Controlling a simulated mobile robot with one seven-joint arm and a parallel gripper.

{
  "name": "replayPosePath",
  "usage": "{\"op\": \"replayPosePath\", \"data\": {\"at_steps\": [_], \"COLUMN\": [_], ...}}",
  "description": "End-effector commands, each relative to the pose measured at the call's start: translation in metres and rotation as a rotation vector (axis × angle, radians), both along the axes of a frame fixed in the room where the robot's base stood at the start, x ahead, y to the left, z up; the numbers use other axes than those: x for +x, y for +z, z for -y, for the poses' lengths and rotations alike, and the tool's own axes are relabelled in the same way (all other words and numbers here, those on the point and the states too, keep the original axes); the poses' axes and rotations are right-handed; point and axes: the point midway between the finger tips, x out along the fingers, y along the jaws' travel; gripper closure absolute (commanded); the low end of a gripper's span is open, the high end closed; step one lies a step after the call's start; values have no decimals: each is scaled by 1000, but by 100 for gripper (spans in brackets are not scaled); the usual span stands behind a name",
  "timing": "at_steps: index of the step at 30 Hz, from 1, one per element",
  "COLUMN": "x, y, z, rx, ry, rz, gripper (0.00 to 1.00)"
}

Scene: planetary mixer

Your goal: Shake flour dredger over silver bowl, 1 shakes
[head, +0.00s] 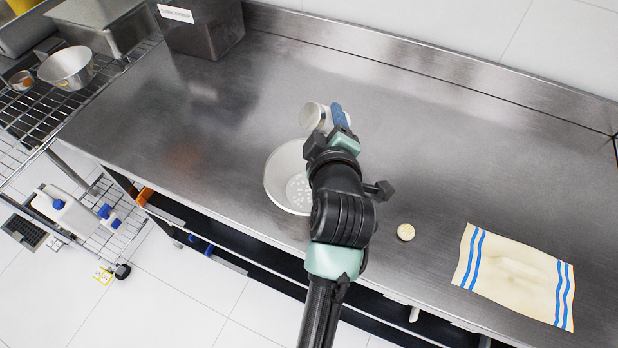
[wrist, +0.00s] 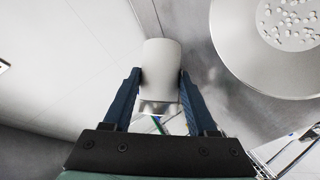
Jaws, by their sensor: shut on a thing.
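The flour dredger (head: 313,117) is a pale metal cylinder beyond the bowl in the head view. In the wrist view the dredger (wrist: 161,75) sits between the two blue fingers of my gripper (wrist: 158,90), which is shut on it. In the head view my gripper (head: 338,117) hides part of the dredger. The silver bowl (head: 277,176) stands on the counter, partly hidden by my arm. Small white bits lie in its bottom. In the wrist view the bowl (wrist: 232,58) is at the upper right, apart from the dredger. The dredger's perforated end cannot be made out.
A steel counter (head: 440,130) has wide free room to the right of the arm. A small round cream thing (head: 405,232) and a blue-striped towel (head: 515,275) lie there. A dark bin (head: 205,30) stands at the back left. A wire rack (head: 40,115) is beyond the left end.

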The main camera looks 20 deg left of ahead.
Motion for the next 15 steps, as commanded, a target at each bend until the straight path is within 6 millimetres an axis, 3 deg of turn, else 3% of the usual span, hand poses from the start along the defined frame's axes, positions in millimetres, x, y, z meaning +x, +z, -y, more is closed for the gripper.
{"op": "replayPosePath", "data": {"at_steps": [7,15], "x": [0,-5], "y": [7,11], "z": [0,-4], "rx": [31,186], "ry": [1,0], "rz": [-39,-237], "gripper": [100,100]}}
